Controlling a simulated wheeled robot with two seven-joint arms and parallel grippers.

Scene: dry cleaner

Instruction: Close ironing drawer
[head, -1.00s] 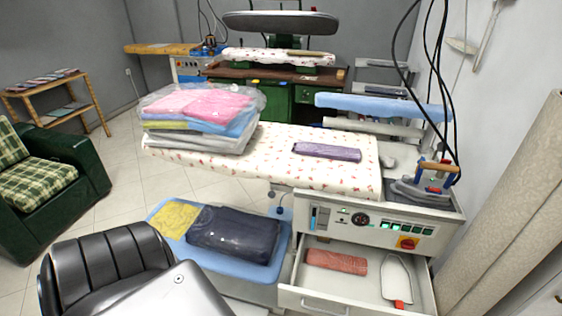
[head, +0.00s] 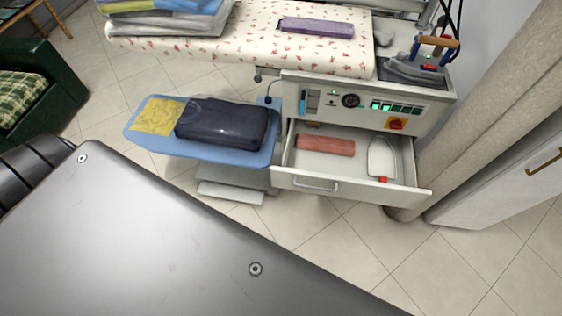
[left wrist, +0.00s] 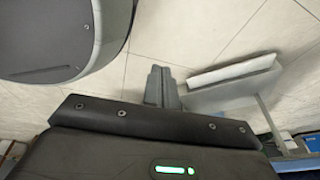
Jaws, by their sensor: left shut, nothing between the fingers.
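The ironing drawer (head: 352,190) is a white drawer under the ironing station's control panel (head: 370,104). It stands pulled open in the head view, with its bar handle (head: 316,184) on the front. Inside lie a folded reddish cloth (head: 325,145) and a white, flat, pointed item (head: 381,158) with a red end. My left gripper (left wrist: 162,72) shows in the left wrist view, shut and empty above the tiled floor. It is apart from anything visible there. Neither gripper shows in the head view.
A blue padded shelf (head: 235,152) with a dark packed garment (head: 222,123) stands left of the drawer. The ironing board (head: 240,40) and iron (head: 415,68) are above. A curtain (head: 490,110) hangs at the right. Tiled floor before the drawer is clear.

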